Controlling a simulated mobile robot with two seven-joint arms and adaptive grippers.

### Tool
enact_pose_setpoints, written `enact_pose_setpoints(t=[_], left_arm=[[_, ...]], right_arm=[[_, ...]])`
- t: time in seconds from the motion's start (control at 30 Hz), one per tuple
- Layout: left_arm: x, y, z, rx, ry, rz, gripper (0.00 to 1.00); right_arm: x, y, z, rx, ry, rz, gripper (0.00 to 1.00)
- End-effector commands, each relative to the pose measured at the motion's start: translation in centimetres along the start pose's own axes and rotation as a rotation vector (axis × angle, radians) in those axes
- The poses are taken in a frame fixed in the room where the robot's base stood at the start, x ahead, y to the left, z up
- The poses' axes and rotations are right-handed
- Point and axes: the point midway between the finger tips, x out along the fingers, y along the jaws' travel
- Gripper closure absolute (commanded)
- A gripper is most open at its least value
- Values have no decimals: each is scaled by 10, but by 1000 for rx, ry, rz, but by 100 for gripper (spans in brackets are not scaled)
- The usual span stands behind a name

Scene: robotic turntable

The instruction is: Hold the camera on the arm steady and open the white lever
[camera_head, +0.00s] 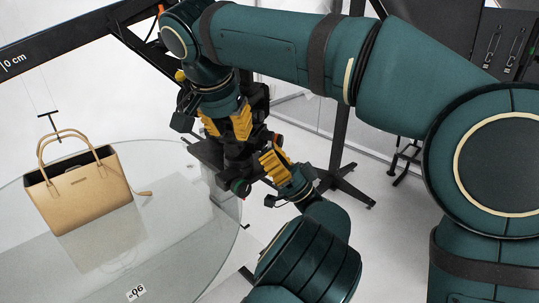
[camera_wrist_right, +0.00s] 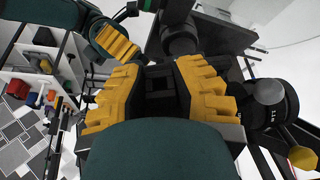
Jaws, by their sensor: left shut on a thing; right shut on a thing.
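The black camera (camera_head: 240,152) sits at the end of the boom arm, beside the glass turntable. My right gripper (camera_head: 228,124), with yellow fingers, comes down from above and is shut on the camera. In the right wrist view the fingers (camera_wrist_right: 158,92) lie on both sides of the black camera body (camera_wrist_right: 160,83). My left gripper (camera_head: 265,160) reaches up from below right to the camera's side. It is shut on a small part there, mostly hidden by its fingers. It also shows in the right wrist view (camera_wrist_right: 130,50). I cannot make out the white lever.
A tan handbag (camera_head: 80,190) stands on the glass turntable (camera_head: 180,225) at the left. A black beam (camera_head: 70,42) crosses the upper left. A black stand (camera_head: 342,175) is behind the grippers. Shelves with small items (camera_wrist_right: 45,65) show in the right wrist view.

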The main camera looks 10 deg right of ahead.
Motion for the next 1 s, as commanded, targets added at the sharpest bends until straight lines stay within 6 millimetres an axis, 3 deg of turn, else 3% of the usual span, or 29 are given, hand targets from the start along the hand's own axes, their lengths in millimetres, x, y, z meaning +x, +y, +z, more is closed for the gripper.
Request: enact_pose_setpoints(t=[0.5, 0.63, 1.0], left_arm=[[-1, 1, 3, -8, -6, -14, 100], [-1, 1, 2, -9, -6, -14, 52], [-1, 1, 0, -15, -3, -12, 49]], right_arm=[[1, 2, -2, 3, 3, 4, 100], [1, 2, -2, 3, 3, 3, 100], [0, 0, -1, 1, 2, 0, 100]])
